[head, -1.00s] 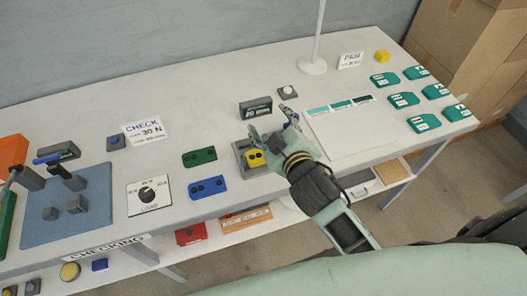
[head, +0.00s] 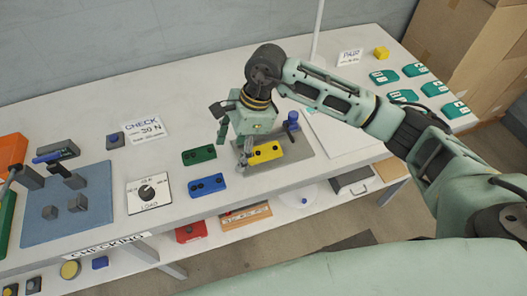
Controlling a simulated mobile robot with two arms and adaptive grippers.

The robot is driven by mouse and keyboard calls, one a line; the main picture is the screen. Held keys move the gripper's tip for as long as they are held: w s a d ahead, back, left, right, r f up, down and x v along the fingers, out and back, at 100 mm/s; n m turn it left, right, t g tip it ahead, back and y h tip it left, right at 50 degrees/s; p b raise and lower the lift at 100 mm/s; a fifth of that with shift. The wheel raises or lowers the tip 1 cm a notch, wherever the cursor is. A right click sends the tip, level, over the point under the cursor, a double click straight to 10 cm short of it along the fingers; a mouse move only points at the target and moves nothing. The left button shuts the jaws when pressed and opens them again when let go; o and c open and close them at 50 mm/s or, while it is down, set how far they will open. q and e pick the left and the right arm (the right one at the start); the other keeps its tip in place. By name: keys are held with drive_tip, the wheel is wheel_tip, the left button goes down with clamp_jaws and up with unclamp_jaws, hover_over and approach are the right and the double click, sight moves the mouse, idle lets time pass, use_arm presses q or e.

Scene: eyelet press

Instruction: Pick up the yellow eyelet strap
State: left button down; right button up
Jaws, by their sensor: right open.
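The yellow eyelet strap (head: 267,153) lies on a grey plate (head: 300,149) near the front edge of the table. It has dark round holes, and its left end is close to my right gripper. My right gripper (head: 234,146) is open and points down at the strap's left end, with nothing seen between its fingers. Whether a finger touches the strap cannot be told. My left gripper is not in view.
A green strap (head: 199,155) and a blue strap (head: 207,186) lie left of the plate. A blue-topped post (head: 292,121) stands at the plate's back right. A load dial (head: 148,194) and a blue mat (head: 68,217) are further left. Teal pieces (head: 414,70) lie at right.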

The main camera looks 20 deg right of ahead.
sight(263, 151)
drive_tip(key=d+h, duration=0.1)
drive_tip(key=d, duration=0.2)
drive_tip(key=w+d+h, duration=0.1)
drive_tip(key=d, duration=0.2)
drive_tip(key=w+d+h, duration=0.1)
drive_tip(key=d, duration=0.2)
drive_tip(key=shift+w+r+h, duration=0.25)
drive_tip(key=shift+r+h, duration=0.05)
drive_tip(key=shift+h, duration=0.1)
drive_tip(key=shift+f, duration=0.35)
drive_tip(key=f+p, duration=0.1)
drive_tip(key=f, duration=0.1)
drive_tip(key=f+p, duration=0.1)
drive_tip(key=f, duration=0.1)
drive_tip(key=a+f+p, duration=0.1)
drive_tip(key=f, duration=0.1)
drive_tip(key=shift+w+f+p, duration=0.1)
drive_tip(key=shift+w+p, duration=0.2)
drive_tip(key=shift+p, duration=0.1)
drive_tip(key=shift+f, duration=0.4)
drive_tip(key=shift+c, duration=0.4)
drive_tip(key=c, duration=1.1)
drive_tip(key=shift+r, duration=0.1)
drive_tip(key=shift+c, duration=0.2)
